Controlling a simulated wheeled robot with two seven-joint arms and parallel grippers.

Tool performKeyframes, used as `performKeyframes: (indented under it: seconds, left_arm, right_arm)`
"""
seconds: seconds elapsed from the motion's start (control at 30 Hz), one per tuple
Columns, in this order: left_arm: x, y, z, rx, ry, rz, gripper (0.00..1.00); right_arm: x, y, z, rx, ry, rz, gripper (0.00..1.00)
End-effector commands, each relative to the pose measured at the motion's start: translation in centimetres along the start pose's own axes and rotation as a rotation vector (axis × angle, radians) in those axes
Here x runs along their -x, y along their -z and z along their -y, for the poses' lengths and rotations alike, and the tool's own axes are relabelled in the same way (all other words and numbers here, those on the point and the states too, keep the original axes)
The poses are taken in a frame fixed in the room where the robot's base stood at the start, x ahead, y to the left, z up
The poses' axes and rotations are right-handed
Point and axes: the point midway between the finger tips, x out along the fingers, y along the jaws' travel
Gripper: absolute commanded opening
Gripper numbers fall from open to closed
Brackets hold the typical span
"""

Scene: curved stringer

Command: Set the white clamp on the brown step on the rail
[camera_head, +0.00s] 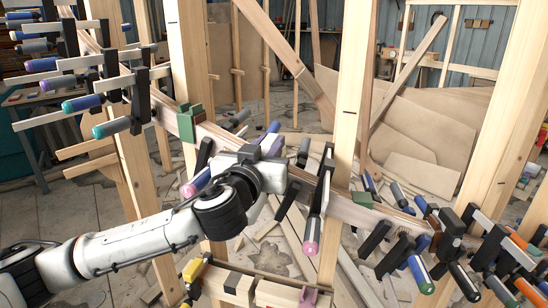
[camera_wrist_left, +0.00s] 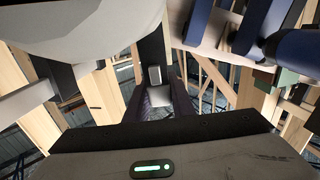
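My left gripper (camera_head: 276,158) is at the curved wooden rail (camera_head: 338,203), near the middle of the head view. A clamp with a purple and blue handle (camera_head: 195,184) shows just left of the gripper. In the left wrist view, a small grey piece (camera_wrist_left: 155,77) shows between the dark fingers (camera_wrist_left: 158,98); whether they grip it is unclear. I cannot tell for sure which clamp is the white one. Green steps sit on the rail, one left (camera_head: 190,122) and one right (camera_head: 362,199). My right gripper is not in view.
Several clamps with pale bars (camera_head: 75,103) stick out at the upper left. More clamps crowd the rail's right end (camera_head: 450,250). A clamp with a pink handle (camera_head: 312,238) hangs right of my gripper. Upright wooden posts (camera_head: 350,90) stand close by.

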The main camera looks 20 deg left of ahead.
Motion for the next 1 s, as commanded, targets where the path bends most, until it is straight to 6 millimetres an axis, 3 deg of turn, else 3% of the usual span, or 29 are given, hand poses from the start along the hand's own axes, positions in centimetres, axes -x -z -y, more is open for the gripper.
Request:
performKeyframes:
  seconds: [0.47,1.0]
  left_arm:
    - [0.0,0.7,0.0,0.002,0.000,-0.007,0.00]
    - [0.0,9.5,0.1,0.003,0.001,-0.009,0.00]
  right_arm:
    - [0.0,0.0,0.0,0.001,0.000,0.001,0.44]
    - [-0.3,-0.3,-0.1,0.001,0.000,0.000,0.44]
